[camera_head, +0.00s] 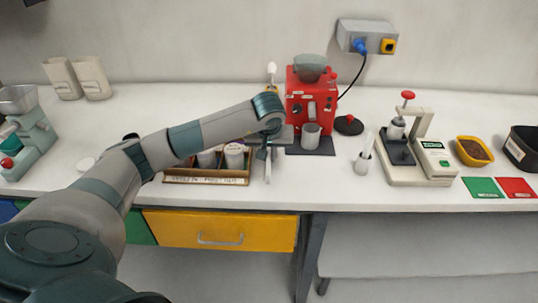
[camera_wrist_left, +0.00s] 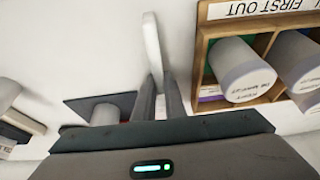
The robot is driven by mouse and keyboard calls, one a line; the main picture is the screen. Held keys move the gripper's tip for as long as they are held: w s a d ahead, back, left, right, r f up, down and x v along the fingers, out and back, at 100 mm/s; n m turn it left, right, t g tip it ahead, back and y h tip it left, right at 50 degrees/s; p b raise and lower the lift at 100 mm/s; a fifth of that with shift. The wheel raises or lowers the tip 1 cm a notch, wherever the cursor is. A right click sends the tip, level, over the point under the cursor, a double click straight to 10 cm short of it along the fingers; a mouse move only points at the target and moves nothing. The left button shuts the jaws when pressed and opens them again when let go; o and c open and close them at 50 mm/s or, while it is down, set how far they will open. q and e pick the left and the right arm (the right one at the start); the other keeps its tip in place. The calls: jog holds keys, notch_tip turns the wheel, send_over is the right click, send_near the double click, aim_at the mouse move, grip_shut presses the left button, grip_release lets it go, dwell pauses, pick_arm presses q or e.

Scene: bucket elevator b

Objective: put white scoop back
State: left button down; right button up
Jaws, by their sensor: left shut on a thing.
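My left gripper (camera_head: 267,164) is over the counter, between the wooden crate and the red machine. In the left wrist view its two fingers (camera_wrist_left: 160,98) are shut on a slim white piece, which I take to be the white scoop (camera_wrist_left: 152,45). The piece sticks out past the fingertips, and its other end is hidden by the gripper. In the head view it is too small to make out clearly. My right gripper is not in view.
The wooden crate (camera_head: 206,181) with lidded cups is left of the gripper. The red machine (camera_head: 297,90) has a metal cup (camera_head: 311,137) on a dark mat (camera_head: 321,151). A press (camera_head: 417,174) and yellow bowl (camera_head: 487,160) stand farther right. The counter's front strip is clear.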

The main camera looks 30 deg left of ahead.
pick_arm(q)
jog(key=shift+a+f+b, duration=0.2)
jog(key=shift+f+b, duration=0.2)
jog(key=shift+f, duration=0.1)
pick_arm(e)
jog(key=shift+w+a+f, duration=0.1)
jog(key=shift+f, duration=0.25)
